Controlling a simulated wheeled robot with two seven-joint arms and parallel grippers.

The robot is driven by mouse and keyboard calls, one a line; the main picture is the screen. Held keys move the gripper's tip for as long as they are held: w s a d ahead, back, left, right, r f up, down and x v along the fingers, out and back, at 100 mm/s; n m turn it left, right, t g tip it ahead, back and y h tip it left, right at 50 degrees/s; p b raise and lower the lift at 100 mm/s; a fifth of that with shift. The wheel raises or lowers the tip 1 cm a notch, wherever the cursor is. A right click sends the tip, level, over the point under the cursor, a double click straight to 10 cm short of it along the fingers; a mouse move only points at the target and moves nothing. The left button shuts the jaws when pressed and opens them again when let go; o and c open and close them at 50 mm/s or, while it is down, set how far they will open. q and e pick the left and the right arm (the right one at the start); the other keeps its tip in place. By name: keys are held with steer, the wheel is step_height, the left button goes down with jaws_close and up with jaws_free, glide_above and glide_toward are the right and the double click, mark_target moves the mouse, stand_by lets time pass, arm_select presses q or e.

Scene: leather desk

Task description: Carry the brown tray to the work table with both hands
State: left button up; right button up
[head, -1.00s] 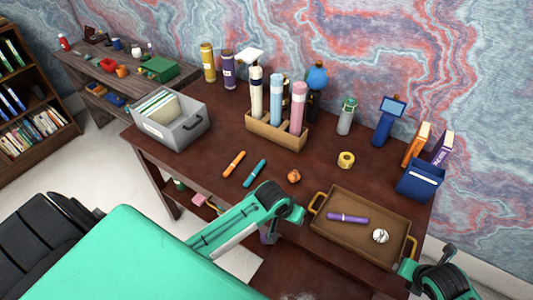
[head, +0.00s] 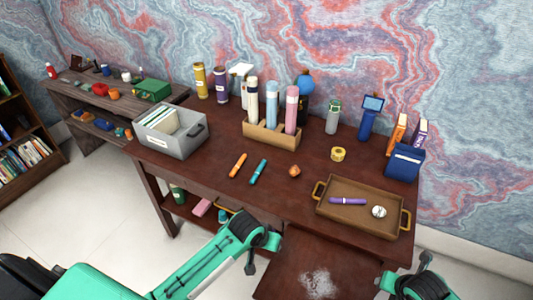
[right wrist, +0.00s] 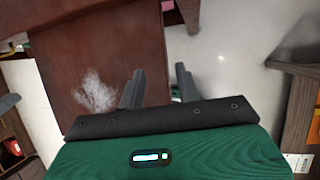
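The brown tray (head: 335,214) rests on the dark reddish-brown desk (head: 200,172) at its front right corner, with a brass-coloured handle at each end. A purple marker (head: 347,201) and a small white patterned ball (head: 379,211) lie in it. My left gripper (head: 250,266) is in front of the desk, lower left of the tray and apart from it; its opening is hard to see. My right gripper (head: 424,262) is below the tray's right end, also apart from it. In the right wrist view my right gripper (right wrist: 160,85) has its fingers spread, with nothing between them.
A grey file box (head: 170,132), a wooden holder with tall bottles (head: 271,134), an orange marker (head: 238,165), a teal marker (head: 258,171) and yellow tape (head: 338,154) stand or lie on the desk. A side table (head: 85,100) with small items is at back left.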

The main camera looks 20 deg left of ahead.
steer(key=w+v, duration=0.1)
steer(key=v, duration=1)
steer(key=shift+s+d+r, duration=0.15)
steer(key=shift+d+r, duration=0.05)
steer(key=shift+r, duration=0.15)
